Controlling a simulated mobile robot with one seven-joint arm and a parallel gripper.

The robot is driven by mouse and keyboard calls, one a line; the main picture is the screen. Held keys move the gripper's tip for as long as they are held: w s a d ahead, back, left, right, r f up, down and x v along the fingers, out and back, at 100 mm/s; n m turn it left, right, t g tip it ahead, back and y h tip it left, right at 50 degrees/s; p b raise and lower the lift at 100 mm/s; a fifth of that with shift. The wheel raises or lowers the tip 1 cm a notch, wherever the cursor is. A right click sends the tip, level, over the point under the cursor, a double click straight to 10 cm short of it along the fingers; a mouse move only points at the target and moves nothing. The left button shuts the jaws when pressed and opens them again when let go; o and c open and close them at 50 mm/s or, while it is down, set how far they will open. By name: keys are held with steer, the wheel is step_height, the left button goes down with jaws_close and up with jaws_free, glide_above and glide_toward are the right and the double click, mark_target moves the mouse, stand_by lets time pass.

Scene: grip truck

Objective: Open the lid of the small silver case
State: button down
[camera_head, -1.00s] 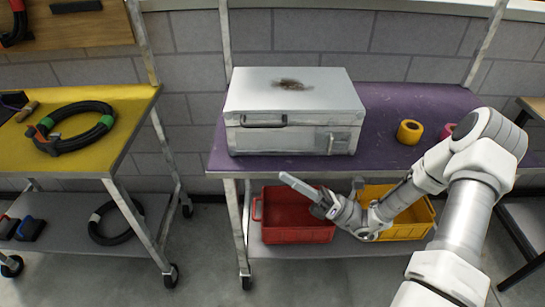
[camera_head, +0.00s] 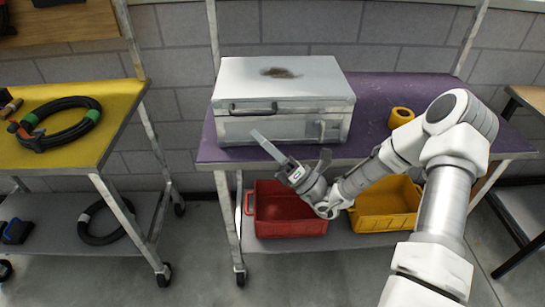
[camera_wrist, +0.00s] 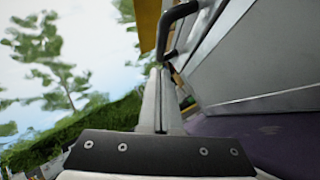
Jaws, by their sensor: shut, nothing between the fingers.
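The silver case (camera_head: 235,126) stands with its lid (camera_head: 311,76) shut on the purple top of the middle cart. The lid has a dark smudge. A dark handle (camera_head: 253,109) is on the front face and a latch plate (camera_head: 325,128) on the right of that face. My gripper (camera_head: 257,135) is shut and empty, its fingers pointing up and left just in front of the case, below the handle. In the wrist view, the shut fingers (camera_wrist: 161,78) point toward the handle (camera_wrist: 178,28), with the case face (camera_wrist: 250,55) to the right. Contact cannot be told.
The purple cart top (camera_head: 375,105) holds a yellow tape roll (camera_head: 401,117). A red bin (camera_head: 288,228) and a yellow bin (camera_head: 388,213) sit on its lower shelf, under my arm. A yellow cart (camera_head: 105,140) with a black cable coil (camera_head: 62,103) stands at left.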

steer(key=shift+w+r, duration=0.65)
steer(key=shift+r, duration=0.35)
steer(key=shift+r, duration=0.1)
